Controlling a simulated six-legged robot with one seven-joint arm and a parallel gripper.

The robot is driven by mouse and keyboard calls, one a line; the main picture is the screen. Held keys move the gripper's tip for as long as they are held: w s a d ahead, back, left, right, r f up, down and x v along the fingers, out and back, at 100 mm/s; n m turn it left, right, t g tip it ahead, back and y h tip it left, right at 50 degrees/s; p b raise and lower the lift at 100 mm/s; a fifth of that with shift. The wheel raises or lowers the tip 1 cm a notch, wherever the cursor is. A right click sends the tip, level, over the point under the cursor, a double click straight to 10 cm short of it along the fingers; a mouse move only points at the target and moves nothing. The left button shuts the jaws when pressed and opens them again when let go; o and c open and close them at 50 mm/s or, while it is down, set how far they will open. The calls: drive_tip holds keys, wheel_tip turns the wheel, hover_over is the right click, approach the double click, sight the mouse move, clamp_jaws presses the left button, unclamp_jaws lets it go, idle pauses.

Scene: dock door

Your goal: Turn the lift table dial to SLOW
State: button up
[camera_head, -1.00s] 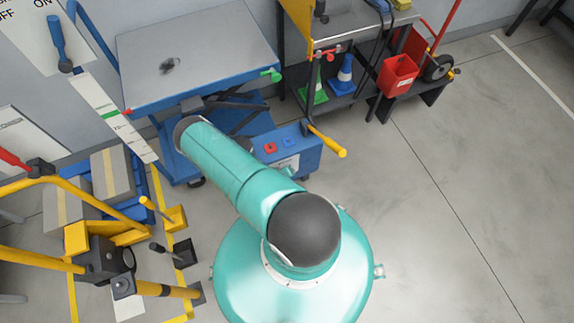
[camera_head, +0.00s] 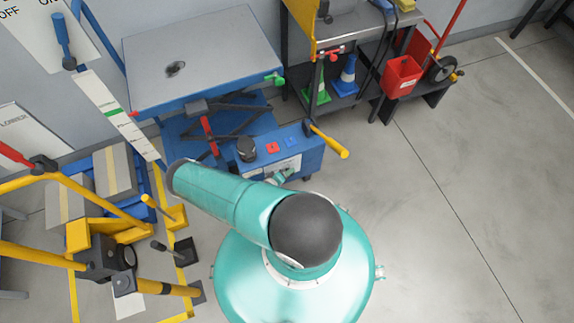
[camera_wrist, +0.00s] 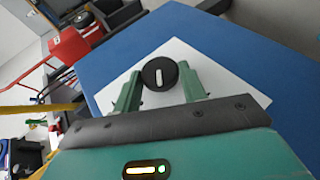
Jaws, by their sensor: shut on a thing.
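The dial is a round black knob (camera_wrist: 160,75) with a white pointer bar, on a white plate (camera_wrist: 215,75) on a blue face in the wrist view. The bar stands nearly upright in that picture. My gripper (camera_wrist: 160,70) has its two green fingers closed on either side of the dial. In the head view my gripper (camera_head: 281,177) is at the front of the blue control box (camera_head: 312,150) of the lift table (camera_head: 200,65). The dial is hidden there by my gripper. I cannot read any lettering on the plate.
The control box top carries a black knob (camera_head: 246,148), a red button (camera_head: 272,147) and a blue button (camera_head: 291,141). A yellow-handled lever (camera_head: 330,142) sticks out at its right. Yellow equipment (camera_head: 100,250) crowds the left. The floor at right is clear.

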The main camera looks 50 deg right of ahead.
drive_tip(key=shift+w, duration=0.15)
idle(0.3)
drive_tip(key=o, duration=0.9)
drive_tip(key=shift+o, duration=0.2)
drive_tip(key=v, duration=1.3)
drive_tip(key=shift+a, duration=0.5)
drive_tip(key=shift+f, duration=0.15)
